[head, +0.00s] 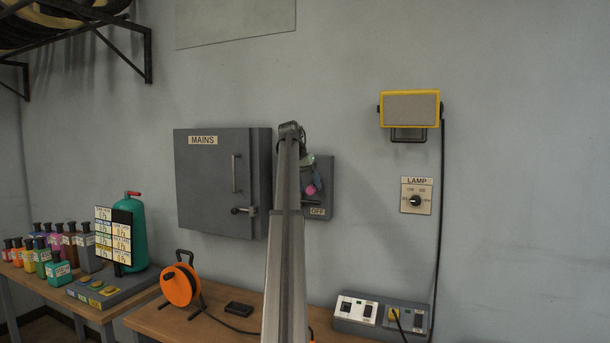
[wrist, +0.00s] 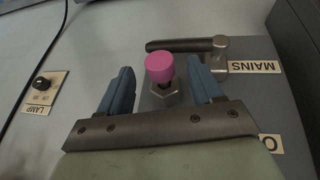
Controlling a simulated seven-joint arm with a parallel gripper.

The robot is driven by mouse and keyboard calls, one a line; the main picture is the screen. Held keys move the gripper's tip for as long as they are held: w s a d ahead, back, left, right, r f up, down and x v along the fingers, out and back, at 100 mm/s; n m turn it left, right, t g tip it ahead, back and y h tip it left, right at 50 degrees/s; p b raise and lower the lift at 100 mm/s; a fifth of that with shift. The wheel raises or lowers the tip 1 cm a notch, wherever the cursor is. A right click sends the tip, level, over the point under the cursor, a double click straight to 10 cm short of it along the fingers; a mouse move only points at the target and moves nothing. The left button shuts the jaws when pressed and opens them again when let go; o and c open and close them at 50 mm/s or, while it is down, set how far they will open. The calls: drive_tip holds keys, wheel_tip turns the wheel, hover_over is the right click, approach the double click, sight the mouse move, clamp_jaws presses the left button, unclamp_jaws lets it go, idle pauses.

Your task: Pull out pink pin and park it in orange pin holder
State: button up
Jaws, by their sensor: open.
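The pink pin (wrist: 160,68) has a round pink knob and stands in a silver hex collar (wrist: 165,97) on a grey panel. My gripper (wrist: 160,80) is open, with one blue finger on each side of the pin and visible gaps between them. In the head view the pink knob (head: 311,190) shows just right of my arm, in front of the grey panel box (head: 321,205) marked OFF. I cannot make out an orange pin holder in either view.
A metal lever handle (wrist: 185,44) beside the MAINS label lies close to the pin. The grey MAINS cabinet (head: 215,185) stands left of my arm. Below, the bench carries an orange cable reel (head: 180,286) and a switch box (head: 380,315). The wall to the right holds a lamp dial (head: 416,196).

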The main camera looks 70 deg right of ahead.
drive_tip(key=shift+x, duration=0.8)
drive_tip(key=shift+c, duration=0.4)
drive_tip(key=c, duration=1.1)
drive_tip(key=shift+o, duration=0.2)
drive_tip(key=shift+a, duration=0.1)
drive_tip(key=shift+a+f, duration=0.15)
drive_tip(key=shift+a, duration=1.15)
drive_tip(key=shift+a+f, duration=0.1)
drive_tip(key=shift+a, duration=1.25)
